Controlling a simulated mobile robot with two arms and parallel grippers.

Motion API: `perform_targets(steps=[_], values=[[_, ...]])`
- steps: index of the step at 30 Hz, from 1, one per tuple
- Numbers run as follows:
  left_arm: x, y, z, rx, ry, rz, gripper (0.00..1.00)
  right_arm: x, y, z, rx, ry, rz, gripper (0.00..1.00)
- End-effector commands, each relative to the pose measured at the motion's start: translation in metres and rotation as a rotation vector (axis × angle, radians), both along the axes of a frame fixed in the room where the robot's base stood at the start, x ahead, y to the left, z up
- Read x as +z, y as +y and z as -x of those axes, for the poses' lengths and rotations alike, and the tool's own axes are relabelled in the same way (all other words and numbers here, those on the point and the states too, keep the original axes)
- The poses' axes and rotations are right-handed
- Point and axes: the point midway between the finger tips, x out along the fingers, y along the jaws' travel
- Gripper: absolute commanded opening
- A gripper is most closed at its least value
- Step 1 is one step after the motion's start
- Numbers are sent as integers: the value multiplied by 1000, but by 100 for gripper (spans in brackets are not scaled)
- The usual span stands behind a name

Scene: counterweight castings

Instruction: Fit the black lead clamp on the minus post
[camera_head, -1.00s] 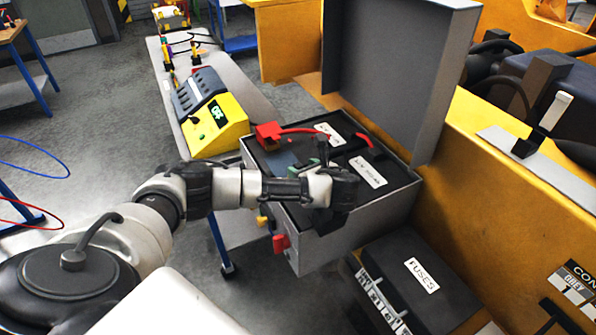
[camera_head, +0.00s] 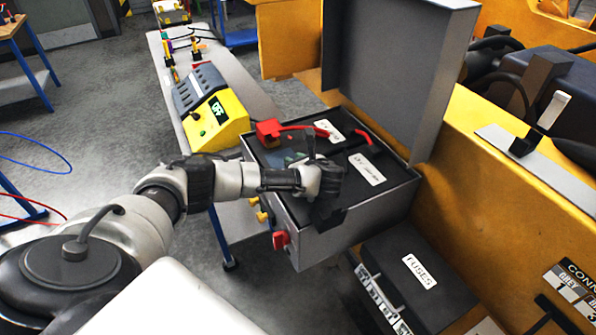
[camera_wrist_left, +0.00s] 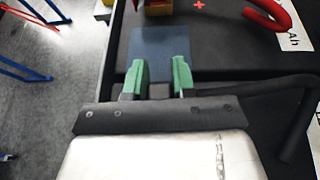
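My left gripper (camera_wrist_left: 160,80) is over the dark battery (camera_head: 375,204) in the grey open-lidded box. Its green fingertips are closed on a small dark piece, seemingly the black lead clamp (camera_wrist_left: 159,91), mostly hidden between the fingers. A black lead (camera_wrist_left: 270,88) runs right from beside the fingers. Just beyond the fingertips is a flat blue-grey square (camera_wrist_left: 160,48); whether the clamp touches it I cannot tell. The minus post is not clearly visible. The red clamp (camera_head: 268,132) sits at the battery's far-left corner with its red lead. My right gripper is not in view.
The box's raised lid (camera_head: 390,70) stands behind the battery. A yellow charger (camera_head: 217,120) is on the bench at the left. A black fuses case (camera_head: 420,285) lies in front, and a yellow machine wall (camera_head: 500,180) is at the right.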

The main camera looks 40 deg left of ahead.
Motion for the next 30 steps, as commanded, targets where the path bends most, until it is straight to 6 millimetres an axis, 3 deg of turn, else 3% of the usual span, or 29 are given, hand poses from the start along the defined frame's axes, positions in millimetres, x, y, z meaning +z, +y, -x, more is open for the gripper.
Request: perform_targets(steps=[1, 3, 14, 19, 23, 30], values=[[0, 0, 0, 0, 0, 0, 9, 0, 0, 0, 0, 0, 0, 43], [0, 0, 0, 0, 0, 0, 0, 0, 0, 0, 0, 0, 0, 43], [4, 0, 0, 0, -2, 1, 0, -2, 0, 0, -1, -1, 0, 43], [18, 1, 0, 0, -3, 0, 0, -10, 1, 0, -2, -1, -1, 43], [41, 1, 0, 0, -6, 2, 0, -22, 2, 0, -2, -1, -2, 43], [71, -59, -4, -5, -7, 4, 0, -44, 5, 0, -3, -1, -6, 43]])
